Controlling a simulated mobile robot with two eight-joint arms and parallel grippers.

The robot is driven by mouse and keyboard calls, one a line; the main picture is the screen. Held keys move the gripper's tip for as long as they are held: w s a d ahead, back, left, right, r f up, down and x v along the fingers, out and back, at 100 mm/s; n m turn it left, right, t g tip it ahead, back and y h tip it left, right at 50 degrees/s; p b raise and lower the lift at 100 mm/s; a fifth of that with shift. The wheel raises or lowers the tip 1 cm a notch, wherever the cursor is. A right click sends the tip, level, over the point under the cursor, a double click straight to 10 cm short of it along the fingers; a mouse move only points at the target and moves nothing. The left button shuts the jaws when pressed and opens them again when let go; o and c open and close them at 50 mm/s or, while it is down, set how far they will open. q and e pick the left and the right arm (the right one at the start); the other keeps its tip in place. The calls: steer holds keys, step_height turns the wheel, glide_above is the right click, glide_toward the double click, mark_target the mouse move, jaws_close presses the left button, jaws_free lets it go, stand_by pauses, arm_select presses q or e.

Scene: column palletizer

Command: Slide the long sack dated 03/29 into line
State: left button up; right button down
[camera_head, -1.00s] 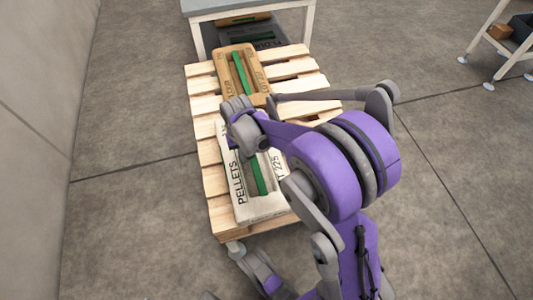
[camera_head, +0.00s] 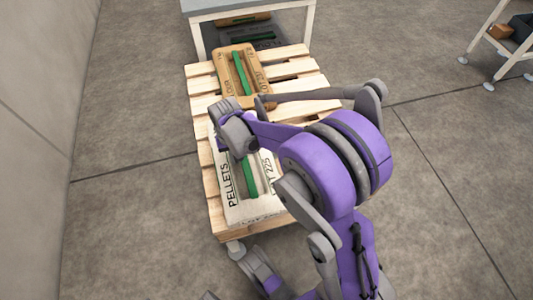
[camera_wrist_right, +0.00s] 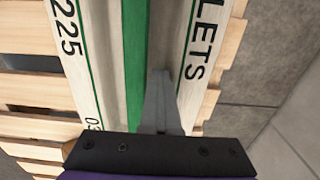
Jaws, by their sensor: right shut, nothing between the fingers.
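The long white sack (camera_head: 236,203) marked PELLETS, with a green strip along its middle, lies flat on the near part of the wooden pallet (camera_head: 203,88). In the right wrist view the sack (camera_wrist_right: 107,50) shows "225" and the start of a date, "03"; the rest is hidden. My right gripper (camera_head: 240,152) is over the sack's far half, hiding part of it. Its fingers (camera_wrist_right: 160,78) are shut together with nothing between them, pointing at the sack beside the green strip; I cannot tell whether they touch it.
A tan sack (camera_head: 229,80) with a green strip lies beyond the white one on the pallet. A table (camera_head: 228,7) stands at the far end, with more sacks beneath it. A shelf stand (camera_head: 490,45) is at the far right. A wall runs along the left.

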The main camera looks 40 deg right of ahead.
mark_target(226, 162)
steer(key=shift+w+a, duration=0.2)
steer(key=shift+a, duration=0.15)
steer(key=shift+w+a, duration=0.35)
steer(key=shift+a, duration=0.25)
steer(key=shift+w+a, duration=0.3)
steer(key=shift+a, duration=0.3)
steer(key=shift+d, duration=0.1)
steer(key=shift+s+d, duration=0.1)
steer(key=shift+s+d+r, duration=0.1)
steer(key=shift+d, duration=0.1)
steer(key=shift+r+p, duration=2.95)
steer(key=shift+r, duration=1)
